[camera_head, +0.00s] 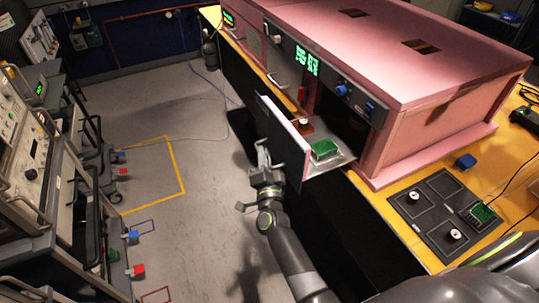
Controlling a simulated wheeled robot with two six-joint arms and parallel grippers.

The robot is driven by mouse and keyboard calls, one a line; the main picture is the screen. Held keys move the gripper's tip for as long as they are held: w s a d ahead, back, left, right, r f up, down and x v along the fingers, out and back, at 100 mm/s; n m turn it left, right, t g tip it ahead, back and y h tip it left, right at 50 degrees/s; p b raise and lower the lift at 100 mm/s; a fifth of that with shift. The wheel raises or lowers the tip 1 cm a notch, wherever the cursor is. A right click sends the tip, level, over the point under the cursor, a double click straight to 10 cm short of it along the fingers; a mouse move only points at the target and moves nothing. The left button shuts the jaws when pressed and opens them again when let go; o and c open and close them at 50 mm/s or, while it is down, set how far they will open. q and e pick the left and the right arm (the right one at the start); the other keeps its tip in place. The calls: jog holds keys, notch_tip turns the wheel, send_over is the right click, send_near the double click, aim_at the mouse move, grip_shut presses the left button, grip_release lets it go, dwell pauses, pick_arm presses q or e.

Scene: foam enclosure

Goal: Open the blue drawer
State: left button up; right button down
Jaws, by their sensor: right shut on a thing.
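A drawer sticks out from the front of the pink enclosure (430,45). Its front panel (287,135) is dark on the outer face and pale on the inner one; I cannot make out blue on it. Inside the drawer's tray (335,160) lies a green board (324,149), with a brown piece with a white knob (304,124) behind it. My right gripper (266,158) is at the drawer's outer face, shut on its handle, which it mostly hides. My left gripper is not in view.
A yellow bench (493,172) bears the enclosure. A dark mat (432,218) with white-topped knobs and a green board lies at right, a blue block (465,161) beside it. Grey equipment racks (32,170) stand at left. The floor (190,215) between is open.

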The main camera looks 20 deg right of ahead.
jog(key=shift+f, duration=0.1)
jog(key=c, duration=1.5)
grip_release()
